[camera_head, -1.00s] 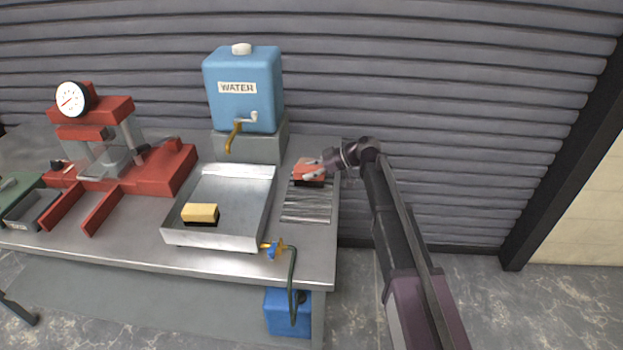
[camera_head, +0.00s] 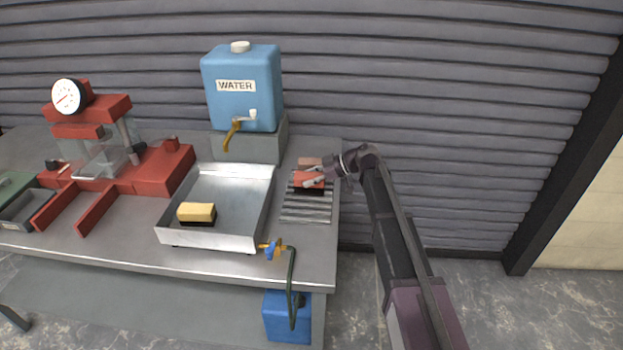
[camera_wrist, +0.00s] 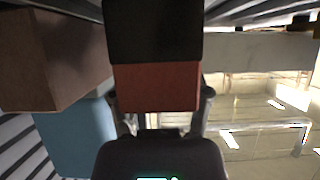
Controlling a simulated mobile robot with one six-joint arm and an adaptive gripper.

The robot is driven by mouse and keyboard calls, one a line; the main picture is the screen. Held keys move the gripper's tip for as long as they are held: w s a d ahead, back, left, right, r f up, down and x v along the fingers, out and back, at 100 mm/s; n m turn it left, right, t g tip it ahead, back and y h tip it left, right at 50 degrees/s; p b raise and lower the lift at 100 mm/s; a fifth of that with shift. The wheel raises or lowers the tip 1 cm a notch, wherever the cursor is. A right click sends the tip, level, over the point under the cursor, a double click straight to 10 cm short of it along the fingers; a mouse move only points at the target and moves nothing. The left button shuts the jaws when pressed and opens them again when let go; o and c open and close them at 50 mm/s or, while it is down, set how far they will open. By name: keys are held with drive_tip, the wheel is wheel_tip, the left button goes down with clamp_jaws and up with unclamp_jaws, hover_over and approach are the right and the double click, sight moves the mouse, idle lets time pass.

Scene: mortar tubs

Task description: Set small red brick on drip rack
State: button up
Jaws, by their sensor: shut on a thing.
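The small red brick (camera_head: 309,180) is over the back half of the ribbed metal drip rack (camera_head: 306,211) at the right end of the bench. Its lower part looks dark. My gripper (camera_head: 316,180) reaches in from the right and is shut on it. In the wrist view the brick (camera_wrist: 155,87) sits level between the fingers, red near the gripper and black beyond. A second, duller reddish-brown brick (camera_head: 310,163) is just behind it at the rack's back end; it also shows in the wrist view (camera_wrist: 50,58). I cannot tell whether the held brick touches the rack.
A metal tray (camera_head: 222,239) with a yellow-and-black sponge (camera_head: 196,213) lies left of the rack. A blue water tank (camera_head: 241,90) on a grey block (camera_head: 248,148) stands behind. A red press (camera_head: 150,170) is at left. The rack's front half is clear.

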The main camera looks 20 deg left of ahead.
drive_tip(key=shift+f, duration=0.2)
drive_tip(key=o, duration=1.3)
drive_tip(key=shift+r, duration=0.1)
drive_tip(key=shift+o, duration=0.2)
drive_tip(key=shift+r, duration=0.1)
drive_tip(key=shift+r, duration=0.1)
drive_tip(key=shift+d+r+p, duration=0.2)
drive_tip(key=shift+d+p, duration=0.15)
drive_tip(key=p+v, duration=0.5)
drive_tip(key=v, duration=0.6)
drive_tip(key=shift+d+f, duration=0.1)
drive_tip(key=shift+d, duration=0.05)
